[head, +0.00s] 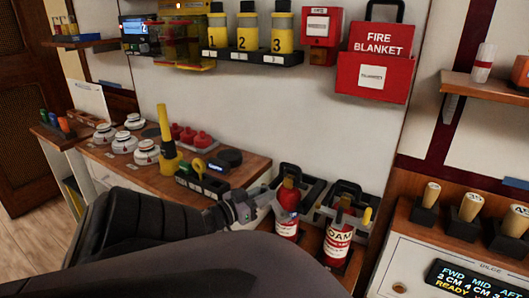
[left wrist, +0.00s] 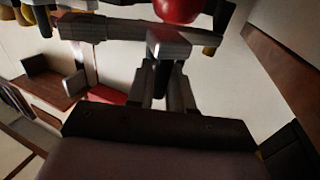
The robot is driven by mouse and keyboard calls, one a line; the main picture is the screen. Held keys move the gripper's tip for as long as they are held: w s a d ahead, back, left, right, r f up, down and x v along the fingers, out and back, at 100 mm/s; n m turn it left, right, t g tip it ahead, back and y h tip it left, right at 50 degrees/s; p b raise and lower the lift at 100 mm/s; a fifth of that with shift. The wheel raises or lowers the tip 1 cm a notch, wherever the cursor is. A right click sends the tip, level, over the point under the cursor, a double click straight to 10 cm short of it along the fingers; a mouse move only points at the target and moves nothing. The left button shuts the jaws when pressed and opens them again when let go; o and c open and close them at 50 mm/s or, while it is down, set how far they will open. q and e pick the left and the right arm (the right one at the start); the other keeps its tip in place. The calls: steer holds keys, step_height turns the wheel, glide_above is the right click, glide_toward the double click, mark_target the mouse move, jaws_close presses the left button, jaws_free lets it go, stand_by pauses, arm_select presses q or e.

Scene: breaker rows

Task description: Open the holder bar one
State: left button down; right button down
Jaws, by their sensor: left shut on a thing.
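Two holders stand side by side at the right end of the wooden counter. The left holder (head: 309,186) has a red extinguisher (head: 288,228) with a white label. The right holder (head: 357,191) has another red extinguisher (head: 338,240). My left gripper (head: 268,201) reaches the left holder's front from the left, beside the extinguisher's neck. In the left wrist view its fingers (left wrist: 166,82) are shut on a part of the grey holder bar (left wrist: 105,27), which runs across the picture. A round red part (left wrist: 178,9) is just beyond the bar. The exact grip is dark and partly hidden.
White detectors (head: 124,142), a yellow torch-like cone (head: 166,135) and red domes (head: 190,135) stand on the counter to the left. Red fire blanket box (head: 373,75) hangs on the wall. A panel with wooden-handled levers (head: 468,206) is at the right.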

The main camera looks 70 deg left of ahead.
arm_select(q)
steer(key=c, duration=1.2)
jaws_free()
steer(key=shift+s, duration=0.1)
steer(key=shift+v, duration=3.5)
